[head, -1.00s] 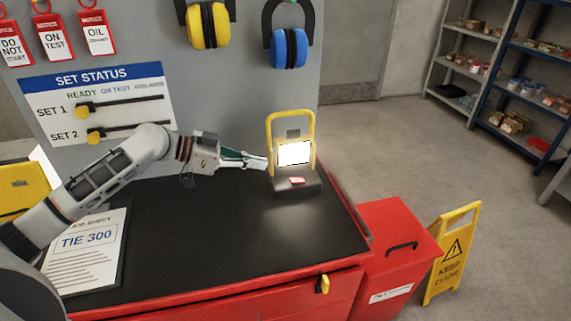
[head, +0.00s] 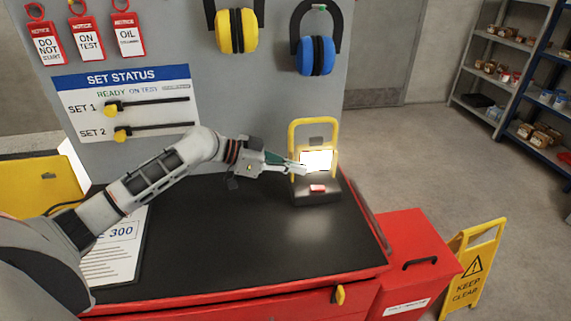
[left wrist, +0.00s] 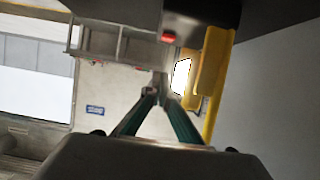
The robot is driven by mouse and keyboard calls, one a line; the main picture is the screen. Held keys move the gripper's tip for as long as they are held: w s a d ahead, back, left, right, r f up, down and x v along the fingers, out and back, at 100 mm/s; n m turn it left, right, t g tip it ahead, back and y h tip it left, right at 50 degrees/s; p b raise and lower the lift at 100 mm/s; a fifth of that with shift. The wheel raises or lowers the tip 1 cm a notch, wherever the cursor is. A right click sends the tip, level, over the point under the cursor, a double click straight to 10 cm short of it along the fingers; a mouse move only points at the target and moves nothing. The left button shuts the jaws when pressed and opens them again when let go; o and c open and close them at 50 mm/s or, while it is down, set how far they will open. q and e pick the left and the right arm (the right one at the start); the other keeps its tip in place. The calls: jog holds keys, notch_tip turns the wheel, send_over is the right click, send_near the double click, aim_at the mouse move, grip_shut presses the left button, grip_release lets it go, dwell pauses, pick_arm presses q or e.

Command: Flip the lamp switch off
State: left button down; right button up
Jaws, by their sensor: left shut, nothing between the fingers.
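The work lamp (head: 315,133) has a yellow frame and a bright lit panel (head: 316,160). It stands upright on a dark base (head: 325,197) at the right end of the black bench top. A red rocker switch (head: 317,188) sits on the front of the base. In the left wrist view the lamp's yellow frame (left wrist: 214,80) is at the right and a red spot, likely the switch (left wrist: 169,37), is at the top. My left gripper (head: 302,169) is shut and empty, its tips beside the lamp's left post, above and left of the switch. My right gripper is not visible.
The black bench top (head: 240,230) is clear in front of the lamp. A job sheet (head: 112,250) lies at the left under my arm. A status board (head: 125,105), tags and ear defenders (head: 237,31) hang behind. A red bin (head: 415,250) and yellow sign (head: 472,268) stand right.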

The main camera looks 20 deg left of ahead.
aim_at(307, 192)
pick_arm(q)
jog(key=x, duration=0.3)
jog(key=shift+w+d, duration=0.2)
jog(key=shift+d, duration=0.05)
notch_tip(307, 192, down, 3)
jog(key=shift+d+r+p, duration=0.1)
jog(key=shift+r+p, duration=0.15)
jog(key=shift+p, duration=0.15)
jog(key=shift+a+f, duration=0.2)
jog(key=shift+f, duration=0.75)
